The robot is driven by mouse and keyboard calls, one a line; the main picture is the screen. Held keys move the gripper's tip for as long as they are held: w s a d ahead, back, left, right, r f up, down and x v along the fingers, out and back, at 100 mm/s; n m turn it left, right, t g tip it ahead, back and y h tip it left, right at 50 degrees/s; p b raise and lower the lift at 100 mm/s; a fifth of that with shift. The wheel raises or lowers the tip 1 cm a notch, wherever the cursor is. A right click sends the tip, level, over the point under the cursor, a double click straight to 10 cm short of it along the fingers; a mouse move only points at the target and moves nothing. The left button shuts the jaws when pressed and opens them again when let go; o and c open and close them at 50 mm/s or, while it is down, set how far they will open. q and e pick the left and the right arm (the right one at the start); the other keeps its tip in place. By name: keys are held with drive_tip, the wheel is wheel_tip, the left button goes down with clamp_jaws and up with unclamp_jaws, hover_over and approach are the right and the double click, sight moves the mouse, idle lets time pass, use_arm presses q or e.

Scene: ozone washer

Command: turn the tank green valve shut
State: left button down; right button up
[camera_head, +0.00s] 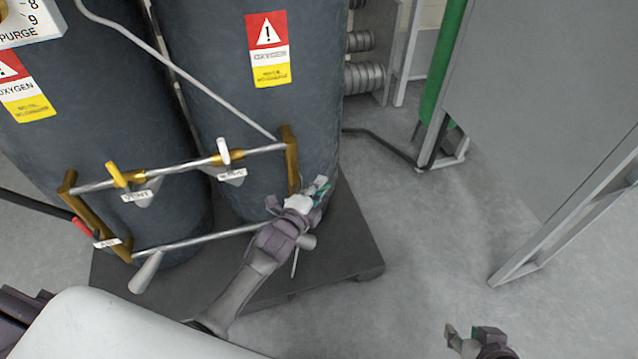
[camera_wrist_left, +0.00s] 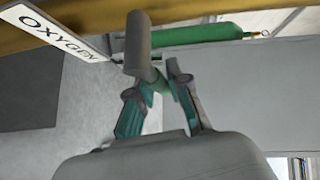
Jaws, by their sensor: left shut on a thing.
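My left gripper (camera_head: 318,190) is at the right end of the brass and steel pipe frame, in front of the right dark tank (camera_head: 265,130). In the left wrist view its two teal-padded fingers (camera_wrist_left: 157,82) close around the green valve's handle, beside a grey cylindrical pipe piece (camera_wrist_left: 138,45). The handle is mostly hidden by the fingers, so its angle cannot be told. A white OXYGEN tag (camera_wrist_left: 55,32) shows at the upper left there. My right gripper (camera_head: 468,338) is at the bottom right of the head view, empty, with its fingers apart.
The pipe frame also bears a yellow valve (camera_head: 117,175), a white valve (camera_head: 223,151) and a red valve (camera_head: 82,227). The tanks stand on a dark platform (camera_head: 345,250). A green gas cylinder (camera_head: 443,65) and a grey panel (camera_head: 550,90) are at the right. Floor right of the platform is clear.

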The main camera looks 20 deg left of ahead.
use_arm(q)
drive_tip(key=shift+f, duration=0.1)
drive_tip(key=c, duration=1.1)
unclamp_jaws()
drive_tip(key=shift+s, duration=0.1)
drive_tip(key=v, duration=1.2)
